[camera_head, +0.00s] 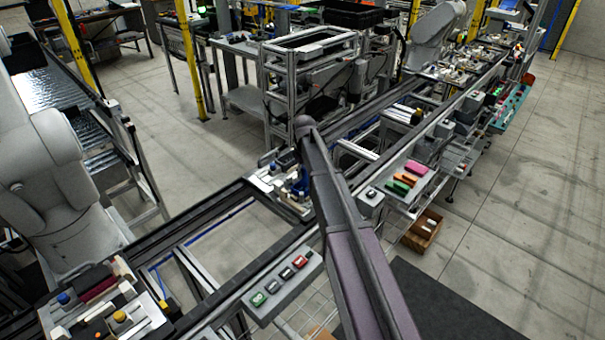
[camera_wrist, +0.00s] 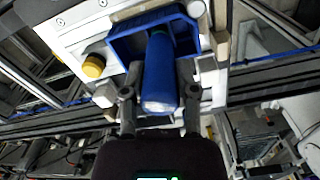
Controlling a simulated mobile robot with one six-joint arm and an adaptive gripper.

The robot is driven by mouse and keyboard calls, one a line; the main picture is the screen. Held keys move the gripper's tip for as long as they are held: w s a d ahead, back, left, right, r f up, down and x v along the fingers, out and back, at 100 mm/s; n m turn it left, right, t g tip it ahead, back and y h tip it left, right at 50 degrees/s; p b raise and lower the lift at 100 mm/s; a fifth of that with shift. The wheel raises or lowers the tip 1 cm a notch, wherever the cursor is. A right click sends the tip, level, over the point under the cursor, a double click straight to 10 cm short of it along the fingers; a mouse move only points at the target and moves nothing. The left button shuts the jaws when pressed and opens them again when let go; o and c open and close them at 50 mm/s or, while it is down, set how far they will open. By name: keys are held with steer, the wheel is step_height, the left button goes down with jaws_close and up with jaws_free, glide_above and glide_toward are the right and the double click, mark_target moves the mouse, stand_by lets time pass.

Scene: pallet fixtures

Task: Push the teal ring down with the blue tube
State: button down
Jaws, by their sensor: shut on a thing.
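In the wrist view my gripper (camera_wrist: 160,112) is shut on a blue tube (camera_wrist: 160,75), with one dark finger on each side of it. The tube's pale near end faces the camera, and its far end reaches into a blue open-topped fixture (camera_wrist: 122,46) on a pale pallet (camera_wrist: 80,16). A small teal edge (camera_wrist: 184,42) shows beside the tube's far end; most of it is hidden, and I cannot tell if the tube touches it. In the head view my arm covers part of the pallet (camera_head: 265,180), and the gripper is hard to make out there.
A yellow round knob (camera_wrist: 93,66) stands left of the blue fixture in the wrist view, and a pale block (camera_wrist: 105,95) sits below it. Conveyor rails run past the pallet. In the head view a grey button panel (camera_head: 283,287) is mounted along the near rail.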

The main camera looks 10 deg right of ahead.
steer(key=shift+f+b, duration=0.75)
steer(key=shift+f, duration=0.1)
stand_by(3.9)
steer(key=shift+r, duration=0.25)
steer(key=shift+r+p, duration=3.8)
steer(key=shift+p, duration=0.2)
steer(key=shift+f, duration=0.1)
